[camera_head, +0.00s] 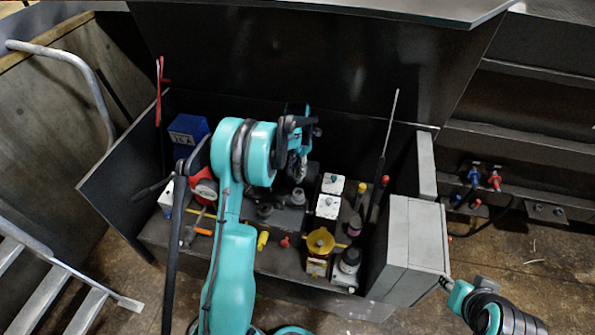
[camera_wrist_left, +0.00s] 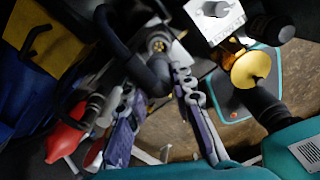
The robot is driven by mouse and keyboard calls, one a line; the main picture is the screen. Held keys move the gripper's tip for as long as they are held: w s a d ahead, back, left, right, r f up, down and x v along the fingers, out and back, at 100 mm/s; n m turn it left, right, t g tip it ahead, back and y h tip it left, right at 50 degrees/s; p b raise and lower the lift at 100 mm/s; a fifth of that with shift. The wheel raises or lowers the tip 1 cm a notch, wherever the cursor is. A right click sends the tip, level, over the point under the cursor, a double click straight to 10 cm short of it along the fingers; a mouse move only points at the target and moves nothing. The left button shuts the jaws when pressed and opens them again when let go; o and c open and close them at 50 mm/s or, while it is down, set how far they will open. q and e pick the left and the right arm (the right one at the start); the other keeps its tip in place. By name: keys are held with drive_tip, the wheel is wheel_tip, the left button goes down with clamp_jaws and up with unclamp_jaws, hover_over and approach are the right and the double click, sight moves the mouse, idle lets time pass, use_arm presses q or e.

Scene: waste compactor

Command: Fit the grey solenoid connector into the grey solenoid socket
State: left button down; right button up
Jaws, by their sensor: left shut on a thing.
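My left gripper (camera_head: 298,155) is above the middle of the open machine box in the head view. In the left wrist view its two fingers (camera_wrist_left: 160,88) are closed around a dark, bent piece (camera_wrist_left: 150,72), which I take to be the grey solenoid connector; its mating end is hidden. A grey metal fitting with a brass-coloured round centre (camera_wrist_left: 158,45) shows just beyond the fingers, apparently the socket area; I cannot tell whether the held piece touches it. A short grey cylinder (camera_head: 298,197) stands below the gripper in the head view.
White blocks (camera_head: 327,206), a yellow funnel-shaped part (camera_head: 320,242) and a dark-capped cylinder (camera_head: 350,260) stand close on the right. A red round part (camera_head: 203,188) and blue box (camera_head: 188,129) are left. A thin upright rod (camera_head: 388,130) and grey cabinet (camera_head: 409,250) bound the right.

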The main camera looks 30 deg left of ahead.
sight(298, 179)
idle(0.5)
use_arm(q)
drive_tip(key=shift+f+b, duration=2.15)
drive_tip(key=shift+f, duration=0.75)
drive_tip(key=shift+f+b, duration=1.5)
drive_tip(key=shift+f, duration=0.2)
drive_tip(key=c, duration=1.2)
unclamp_jaws()
drive_tip(key=shift+r, duration=0.1)
drive_tip(key=shift+c, duration=0.5)
